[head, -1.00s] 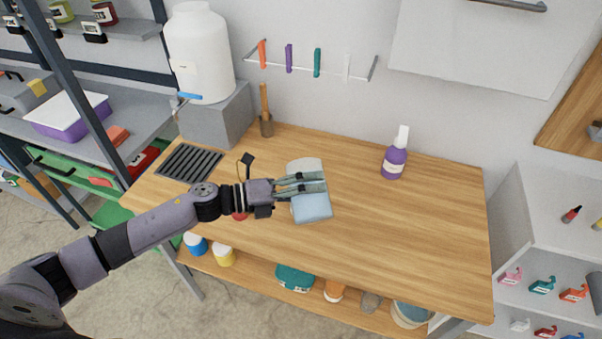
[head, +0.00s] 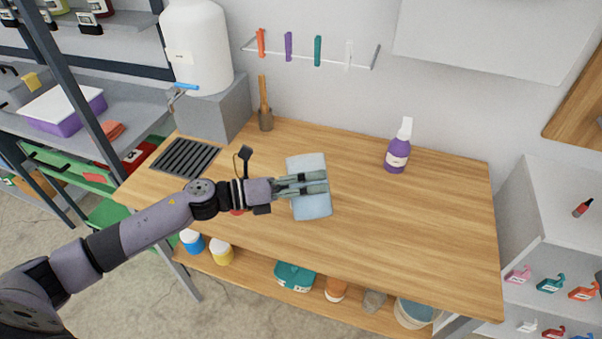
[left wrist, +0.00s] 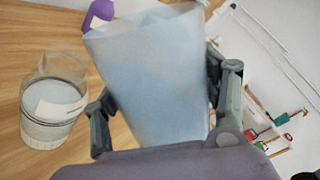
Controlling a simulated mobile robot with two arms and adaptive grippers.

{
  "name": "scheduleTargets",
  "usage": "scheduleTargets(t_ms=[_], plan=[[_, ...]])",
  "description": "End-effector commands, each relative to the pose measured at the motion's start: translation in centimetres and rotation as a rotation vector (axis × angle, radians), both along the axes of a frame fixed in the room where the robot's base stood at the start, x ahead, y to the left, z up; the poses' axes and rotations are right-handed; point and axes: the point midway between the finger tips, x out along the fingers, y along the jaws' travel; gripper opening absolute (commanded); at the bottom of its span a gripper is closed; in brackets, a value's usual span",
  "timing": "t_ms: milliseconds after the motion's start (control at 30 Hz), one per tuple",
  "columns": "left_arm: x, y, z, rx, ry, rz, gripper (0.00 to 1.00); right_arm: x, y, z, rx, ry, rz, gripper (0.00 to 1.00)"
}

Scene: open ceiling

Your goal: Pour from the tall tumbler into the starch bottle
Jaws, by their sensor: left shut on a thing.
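The tall tumbler (head: 312,208) is pale blue and see-through. My left gripper (head: 322,181) is shut around it over the middle of the table. In the left wrist view the tumbler (left wrist: 160,75) stands between the two fingers, slightly tilted in the picture, its wide rim away from the palm. A clear round vessel (left wrist: 38,130) with a pale label stands on the wood beside it, apart from the gripper. A purple bottle (head: 397,158) with a white spray top and label stands at the back right. I cannot read either label, so which one is the starch bottle is unclear.
The wooden table (head: 430,220) is clear on its right side. A dark grate (head: 186,158), a wooden-handled tool in a holder (head: 265,118) and a large white tank (head: 198,50) are at the left. A peg rail (head: 310,58) runs along the wall.

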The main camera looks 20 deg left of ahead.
Motion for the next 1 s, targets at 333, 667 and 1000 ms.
scheduleTargets(t_ms=[333, 667, 1000], plan=[[-0.1, -0.1, -1.6, 0.071, -0.135, -0.002, 0.2, 0.0, 0.0, -3.5, 0.0, -0.001, 0.0, 0.59], [-1.1, -0.6, -4.3, 0.167, -0.309, 0.0, 0.2, 0.1, 0.0, -8.1, 0.0, -0.001, 0.0, 0.59], [-2.6, -1.4, -6.1, 0.297, -0.552, 0.0, 0.2, 0.0, 0.0, -12.8, 0.0, -0.001, 0.0, 0.59]])
